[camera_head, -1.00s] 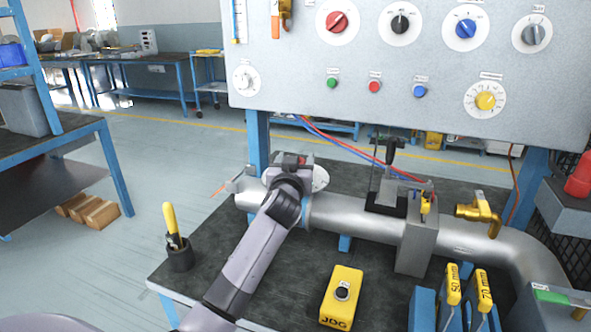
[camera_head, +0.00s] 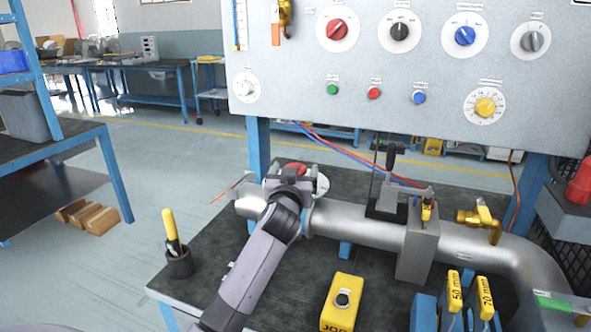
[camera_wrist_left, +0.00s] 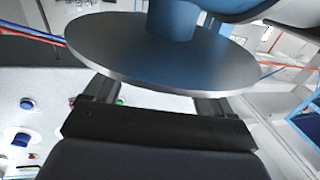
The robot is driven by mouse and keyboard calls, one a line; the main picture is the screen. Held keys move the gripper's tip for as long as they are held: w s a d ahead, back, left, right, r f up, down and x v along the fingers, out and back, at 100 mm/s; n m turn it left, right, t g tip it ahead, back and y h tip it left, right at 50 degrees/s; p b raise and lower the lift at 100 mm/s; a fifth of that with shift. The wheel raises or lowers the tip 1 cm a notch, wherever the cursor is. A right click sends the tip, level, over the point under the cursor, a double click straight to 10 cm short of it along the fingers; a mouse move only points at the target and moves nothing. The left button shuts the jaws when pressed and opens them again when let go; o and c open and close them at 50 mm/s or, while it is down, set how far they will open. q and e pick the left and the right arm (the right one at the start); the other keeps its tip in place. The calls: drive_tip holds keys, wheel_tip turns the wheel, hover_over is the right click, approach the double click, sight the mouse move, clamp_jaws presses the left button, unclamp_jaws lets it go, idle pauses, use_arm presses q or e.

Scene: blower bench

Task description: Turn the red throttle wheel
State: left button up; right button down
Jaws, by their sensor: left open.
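A small red piece (camera_head: 296,168), which looks like part of the red throttle wheel, shows just behind my left gripper (camera_head: 290,180) at the left end of the silver pipe (camera_head: 355,220). Most of it is hidden by the gripper. A pale round disc (camera_head: 321,185) stands beside the gripper on its right. My left gripper is open. In the left wrist view, a large grey disc (camera_wrist_left: 160,62) with a blue-grey stem crosses in front of the gripper's fingers (camera_wrist_left: 152,100) and hides their tips. I cannot tell if they touch anything. My right gripper is not in view.
The control panel (camera_head: 290,75) with coloured knobs and buttons rises behind the pipe. A yellow JOG box (camera_head: 343,308), a black cup with a yellow-handled tool (camera_head: 179,262) and yellow-labelled blocks (camera_head: 455,290) stand on the dark bench. A clamp (camera_head: 388,195) sits on the pipe.

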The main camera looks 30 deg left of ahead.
use_arm(q)
drive_tip(key=shift+v, duration=2.5)
